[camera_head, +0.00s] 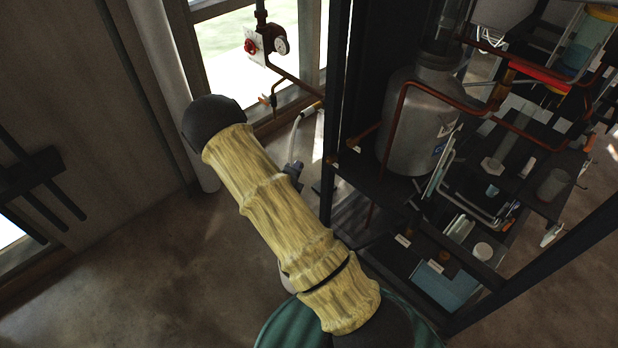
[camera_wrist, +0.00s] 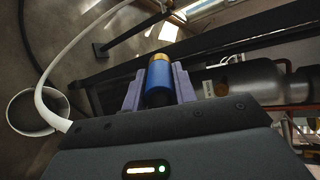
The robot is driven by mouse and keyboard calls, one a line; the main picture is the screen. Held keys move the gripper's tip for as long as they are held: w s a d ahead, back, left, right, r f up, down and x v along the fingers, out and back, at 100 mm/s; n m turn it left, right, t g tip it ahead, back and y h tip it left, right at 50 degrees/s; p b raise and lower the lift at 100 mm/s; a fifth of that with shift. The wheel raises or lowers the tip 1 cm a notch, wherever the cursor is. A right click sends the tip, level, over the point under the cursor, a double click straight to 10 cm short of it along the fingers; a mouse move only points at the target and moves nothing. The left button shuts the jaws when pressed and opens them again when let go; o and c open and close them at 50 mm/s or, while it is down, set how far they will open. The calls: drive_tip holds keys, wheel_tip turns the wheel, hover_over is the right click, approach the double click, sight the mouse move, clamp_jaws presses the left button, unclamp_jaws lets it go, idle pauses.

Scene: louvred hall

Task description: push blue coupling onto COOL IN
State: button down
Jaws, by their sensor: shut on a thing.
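The blue coupling (camera_wrist: 158,80) shows in the wrist view, a blue cylinder with a brass-coloured end pointing away from my gripper. My gripper (camera_wrist: 160,88) is shut on it, with a purple finger on each side. In the head view my arm hides most of the gripper and I cannot make out the coupling there.
A dark rack holds a grey metal vessel (camera_head: 418,122) with copper pipes around it, right of my arm. A red valve and gauge (camera_head: 265,45) sit on a pipe by the window. A white-rimmed round container (camera_wrist: 34,112) stands at the left of the wrist view. Open floor lies at left.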

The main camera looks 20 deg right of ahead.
drive_tip(key=h, duration=0.1)
drive_tip(key=m+h+b, duration=0.1)
drive_tip(key=m, duration=0.1)
drive_tip(key=shift+s+d+r+g+h, duration=0.15)
drive_tip(key=shift+s+d+g+h, duration=0.15)
drive_tip(key=shift+d+g+h, duration=0.1)
drive_tip(key=s+d+r+m+g+h+b, duration=0.1)
drive_tip(key=s+r+m+g+h+b, duration=0.2)
drive_tip(key=s+m+h+b, duration=0.1)
drive_tip(key=shift+s+d+r+g+h, duration=0.3)
drive_tip(key=shift+d+g+h, duration=0.1)
drive_tip(key=shift+h, duration=0.5)
drive_tip(key=shift+d, duration=0.1)
drive_tip(key=x, duration=0.8)
drive_tip(key=shift+b, duration=0.3)
drive_tip(key=shift+f, duration=0.1)
drive_tip(key=shift+w+d+b, duration=0.1)
drive_tip(key=shift+d+b, duration=0.05)
drive_tip(key=shift+b, duration=0.6)
